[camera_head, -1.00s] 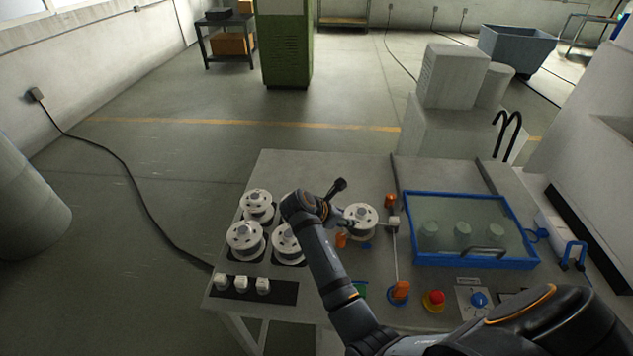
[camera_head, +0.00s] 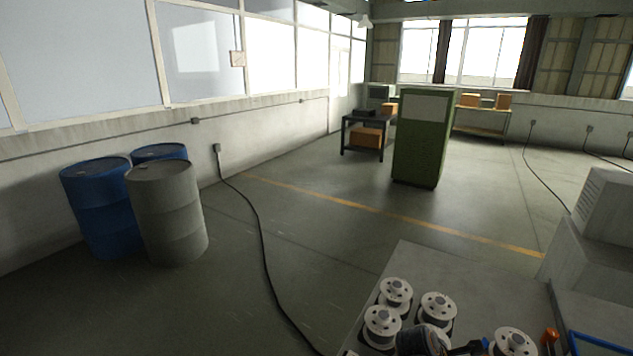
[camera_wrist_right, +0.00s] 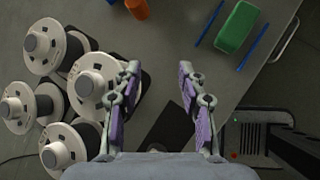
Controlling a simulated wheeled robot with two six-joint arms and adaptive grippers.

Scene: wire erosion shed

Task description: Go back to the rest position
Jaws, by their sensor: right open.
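My right gripper (camera_wrist_right: 160,78) is open in the right wrist view. Its fingers are well apart, and only grey surface and a dark patch show between them. Several white wire spools (camera_wrist_right: 92,85) lie to the left in that view, the nearest close beside the left finger in the picture; I cannot tell if they touch. In the head view, part of my right arm shows at the bottom edge in front of the white spools (camera_head: 396,292). Its fingers cannot be made out there. My left gripper is in neither view.
The grey table (camera_head: 418,262) fills the lower right, with another spool (camera_head: 513,342) and a blue frame edge (camera_head: 600,342). A green cabinet (camera_head: 420,140), a grey drum (camera_head: 168,212) and blue drums (camera_head: 97,208) stand on the floor. A black cable (camera_head: 262,240) crosses open floor. A green block (camera_wrist_right: 240,27) shows in the wrist view.

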